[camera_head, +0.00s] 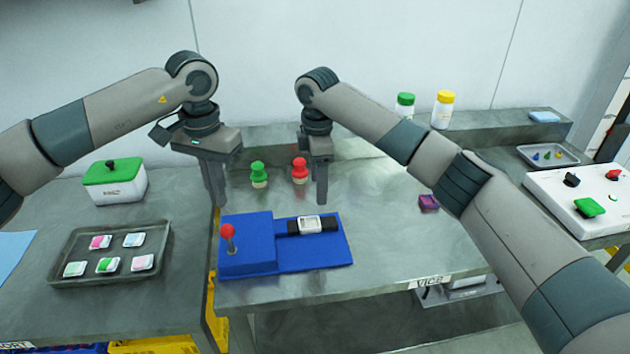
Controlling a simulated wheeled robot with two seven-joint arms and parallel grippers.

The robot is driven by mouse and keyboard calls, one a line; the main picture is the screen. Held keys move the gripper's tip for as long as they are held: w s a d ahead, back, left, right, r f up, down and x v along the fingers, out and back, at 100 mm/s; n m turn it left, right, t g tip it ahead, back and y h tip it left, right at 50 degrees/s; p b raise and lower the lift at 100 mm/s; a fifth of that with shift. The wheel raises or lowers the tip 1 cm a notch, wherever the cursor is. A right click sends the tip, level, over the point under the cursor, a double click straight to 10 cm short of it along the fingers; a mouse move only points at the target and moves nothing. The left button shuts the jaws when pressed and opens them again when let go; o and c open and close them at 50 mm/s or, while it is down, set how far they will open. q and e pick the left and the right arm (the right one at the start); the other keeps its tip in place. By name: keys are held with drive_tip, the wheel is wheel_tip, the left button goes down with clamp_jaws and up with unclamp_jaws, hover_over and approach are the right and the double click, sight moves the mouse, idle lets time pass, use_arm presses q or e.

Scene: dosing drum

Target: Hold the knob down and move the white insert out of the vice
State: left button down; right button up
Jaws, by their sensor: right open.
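The blue vice (262,262) stands on the middle table. Its red knob (227,231) sits upright on a short stem at the left of the vice. The white insert (310,225) sits between black jaws (329,222) on the right part of the vice. My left gripper (216,204) points down above and behind the knob, apart from it; its finger gap does not show clearly. My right gripper (320,198) is open, pointing down above and behind the insert, with nothing seen in it.
Green (259,174) and red (300,171) knob-shaped pieces stand behind the vice. A dark tray (70,272) with several small pieces and a green-lidded box (114,190) are at left. A purple piece (428,202) and a control panel (555,190) are at right. The table right of the vice is mostly clear.

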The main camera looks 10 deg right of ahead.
sight(315, 224)
drive_tip(key=shift+s+a+r, duration=0.15)
drive_tip(key=shift+a+r, duration=0.1)
drive_tip(key=shift+a, duration=0.25)
drive_tip(key=shift+f, duration=0.15)
wheel_tip(315, 224, down, 12)
drive_tip(key=shift+r, duration=0.1)
idle(0.5)
drive_tip(key=c, duration=1.1)
idle(1.0)
